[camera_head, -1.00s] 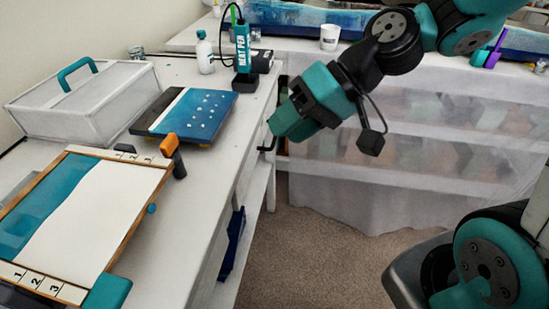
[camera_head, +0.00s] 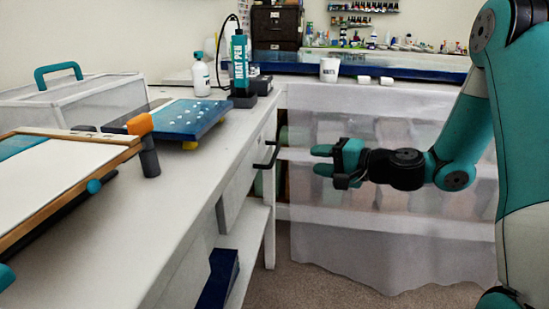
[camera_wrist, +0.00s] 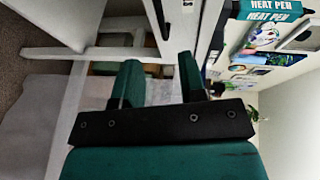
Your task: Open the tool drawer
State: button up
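The tool drawer front (camera_head: 238,190) is in the right-facing side of the white workbench and looks flush with it. Its black bar handle (camera_head: 268,157) sticks out, and in the wrist view the handle (camera_wrist: 160,18) shows beyond the fingers, toward the top. My gripper (camera_head: 322,160) is level with the handle and to its right in the head view, with a visible gap between them. In the wrist view my gripper's fingers (camera_wrist: 158,82) are spread apart with nothing between them.
On the bench are the heat pen (camera_head: 240,62), a white bottle (camera_head: 201,75), a blue panel (camera_head: 185,118), an orange-handled tool (camera_head: 143,140) and a framed board (camera_head: 60,180). A translucent curtain (camera_head: 390,220) hangs behind my gripper. Carpeted floor is clear below.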

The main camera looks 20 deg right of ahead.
aim_at(275, 152)
jog(key=x, duration=1.3)
jog(key=shift+a, duration=0.1)
grip_shut()
